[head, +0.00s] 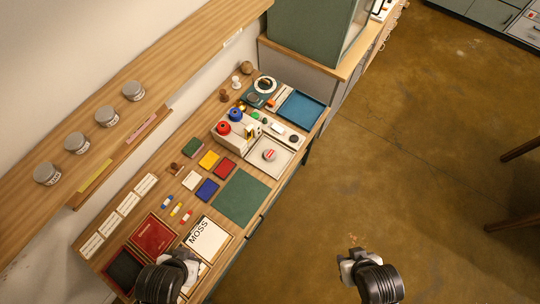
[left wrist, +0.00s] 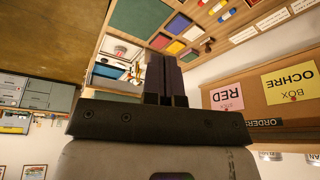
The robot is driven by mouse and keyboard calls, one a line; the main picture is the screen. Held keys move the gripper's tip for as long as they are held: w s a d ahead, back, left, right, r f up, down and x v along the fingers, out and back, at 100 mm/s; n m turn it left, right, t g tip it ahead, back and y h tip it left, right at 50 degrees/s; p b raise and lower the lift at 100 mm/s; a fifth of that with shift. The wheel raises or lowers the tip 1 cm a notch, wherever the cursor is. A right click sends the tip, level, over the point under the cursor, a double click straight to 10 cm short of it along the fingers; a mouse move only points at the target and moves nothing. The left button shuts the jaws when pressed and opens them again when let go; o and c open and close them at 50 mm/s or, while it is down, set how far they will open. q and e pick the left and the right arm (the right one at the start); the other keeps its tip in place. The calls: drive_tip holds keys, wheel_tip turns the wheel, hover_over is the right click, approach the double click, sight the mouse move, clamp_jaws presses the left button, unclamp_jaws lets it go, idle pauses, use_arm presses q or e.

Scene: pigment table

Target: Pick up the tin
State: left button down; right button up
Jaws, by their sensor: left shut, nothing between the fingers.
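A small round grey tin with a red label (head: 269,155) sits in a pale square tray (head: 284,164) on the table; it also shows in the left wrist view (left wrist: 120,51). Several grey lidded tins with paper labels, such as this one (head: 77,143), stand on the wooden shelf at left. My left gripper (head: 188,266) is over the near end of the table by the MOSS card (head: 204,239), well apart from every tin. Its fingers (left wrist: 166,75) are shut and empty. My right gripper (head: 350,264) is over the floor beyond the table edge; its fingers are not clear.
Colored squares, a green mat (head: 241,197), a red tray (head: 153,235) and a dark tray (head: 123,268) lie on the table. A blue tray (head: 300,107) and a white stand with red and blue pots (head: 229,134) are farther back. A green cabinet (head: 310,30) stands behind.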

use_arm(q)
drive_tip(key=c, duration=1.8)
unclamp_jaws()
drive_tip(key=shift+d, duration=0.15)
drive_tip(key=shift+c, duration=0.2)
drive_tip(key=o, duration=1.7)
